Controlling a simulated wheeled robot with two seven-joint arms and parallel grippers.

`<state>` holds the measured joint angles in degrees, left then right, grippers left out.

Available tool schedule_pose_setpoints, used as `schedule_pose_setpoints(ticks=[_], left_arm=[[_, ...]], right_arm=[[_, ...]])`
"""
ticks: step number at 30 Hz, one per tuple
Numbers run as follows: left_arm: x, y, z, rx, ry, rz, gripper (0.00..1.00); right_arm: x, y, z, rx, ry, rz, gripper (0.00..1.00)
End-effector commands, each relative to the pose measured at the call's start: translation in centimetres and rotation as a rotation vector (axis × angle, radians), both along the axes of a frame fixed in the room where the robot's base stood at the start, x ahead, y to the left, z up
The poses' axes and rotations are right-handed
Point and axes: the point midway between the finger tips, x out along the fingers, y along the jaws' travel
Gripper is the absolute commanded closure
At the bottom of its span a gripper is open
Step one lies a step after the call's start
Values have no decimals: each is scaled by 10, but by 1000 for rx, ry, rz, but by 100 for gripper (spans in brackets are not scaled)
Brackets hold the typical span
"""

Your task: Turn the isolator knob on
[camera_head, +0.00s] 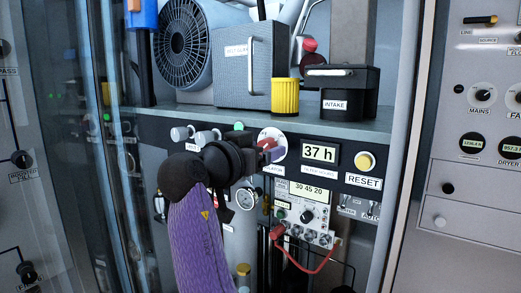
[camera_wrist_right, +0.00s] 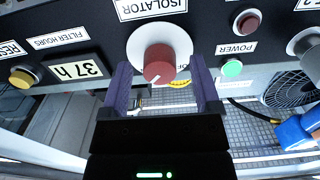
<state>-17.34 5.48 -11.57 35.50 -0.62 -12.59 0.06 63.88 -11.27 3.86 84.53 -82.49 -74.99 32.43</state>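The isolator knob (camera_wrist_right: 158,62) is red, on a round white plate (camera_wrist_right: 142,37) under the ISOLATOR label (camera_wrist_right: 151,7) in the right wrist view. A small white mark shows at the knob's lower edge. A partly hidden label with an "O" is at its right. My right gripper (camera_wrist_right: 162,68) is open, with one purple finger on each side of the knob and visible gaps between. In the head view my right gripper (camera_head: 268,154) is at the plate (camera_head: 274,137) and mostly hides the knob. My left gripper is not in view.
A 37 h display (camera_head: 319,153) and a yellow RESET button (camera_head: 364,161) are right of the knob. A green POWER button (camera_wrist_right: 232,68) is on its other side. A shelf above holds a yellow ribbed cap (camera_head: 285,96). A red cable (camera_head: 305,268) hangs below.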

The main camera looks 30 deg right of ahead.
Motion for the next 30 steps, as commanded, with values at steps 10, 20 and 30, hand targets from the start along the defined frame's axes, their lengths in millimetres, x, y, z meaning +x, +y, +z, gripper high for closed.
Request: schedule_pose_setpoints(ticks=[10,20,30], left_arm=[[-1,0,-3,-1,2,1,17],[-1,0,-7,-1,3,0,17],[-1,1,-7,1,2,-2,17]], right_arm=[[-13,34,-1,0,-1,5,20],[-37,90,0,0,1,1,20],[-38,92,0,-1,0,0,20]])
